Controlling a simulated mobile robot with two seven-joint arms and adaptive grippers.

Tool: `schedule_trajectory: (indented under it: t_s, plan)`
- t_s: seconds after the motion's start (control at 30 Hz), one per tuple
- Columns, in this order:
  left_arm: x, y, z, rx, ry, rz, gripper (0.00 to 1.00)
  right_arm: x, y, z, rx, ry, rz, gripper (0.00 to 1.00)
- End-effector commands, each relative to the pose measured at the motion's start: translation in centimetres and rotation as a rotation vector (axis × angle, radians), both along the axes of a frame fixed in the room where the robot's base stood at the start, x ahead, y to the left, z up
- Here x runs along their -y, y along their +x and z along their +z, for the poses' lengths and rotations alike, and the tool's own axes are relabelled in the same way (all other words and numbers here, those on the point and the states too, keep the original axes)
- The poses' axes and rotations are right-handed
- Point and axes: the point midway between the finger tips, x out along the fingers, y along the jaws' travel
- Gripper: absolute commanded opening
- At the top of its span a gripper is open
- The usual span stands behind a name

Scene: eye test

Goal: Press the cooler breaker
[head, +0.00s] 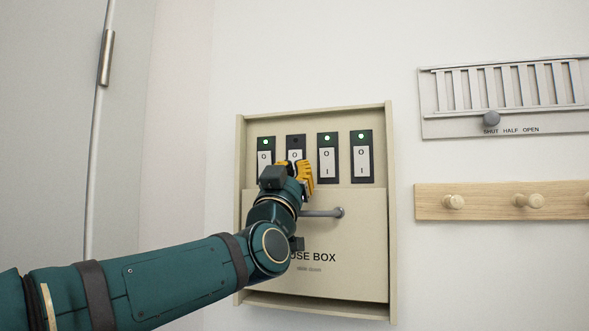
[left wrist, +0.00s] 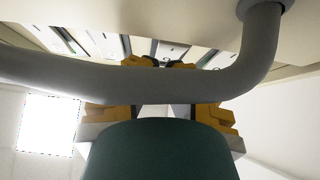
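The fuse box (head: 347,228) is on the wall, with a row of white rocker breakers across its upper part. I cannot read a name on any breaker, so I cannot tell which is the cooler one. The leftmost breaker (head: 264,160), the third breaker (head: 328,160) and the rightmost breaker (head: 361,160) have green lights lit. The second breaker (head: 296,155) has a dark light, and its lower part is hidden. My left gripper (head: 302,168) is shut and empty before the second breaker; contact is not clear. Its fingertips show in the left wrist view (left wrist: 160,64). My right gripper is out of view.
A grey handle bar (head: 322,213) sticks out below the breakers, close to my left wrist; it crosses the left wrist view (left wrist: 185,85). To the right are a slatted vent (head: 460,128) with a knob and a wooden peg rail (head: 490,203). A door (head: 45,130) stands left.

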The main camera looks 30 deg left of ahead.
Motion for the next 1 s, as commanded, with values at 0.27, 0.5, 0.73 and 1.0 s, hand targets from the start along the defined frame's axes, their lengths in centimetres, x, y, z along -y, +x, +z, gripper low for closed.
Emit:
schedule_trajectory:
  t_s: [0.27,0.5,0.73,1.0]
  plan:
    - [-0.2,0.8,-0.1,0.002,0.000,0.000,0.00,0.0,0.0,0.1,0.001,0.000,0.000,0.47]
    - [-0.2,0.8,-0.1,0.002,0.000,0.000,0.00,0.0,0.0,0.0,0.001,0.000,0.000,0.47]
    - [-0.4,1.9,-0.9,0.003,0.000,-0.002,0.00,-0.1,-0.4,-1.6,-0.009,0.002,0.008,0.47]
    - [-0.5,1.9,-0.6,0.002,0.000,0.000,0.00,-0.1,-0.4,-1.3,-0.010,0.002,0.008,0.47]
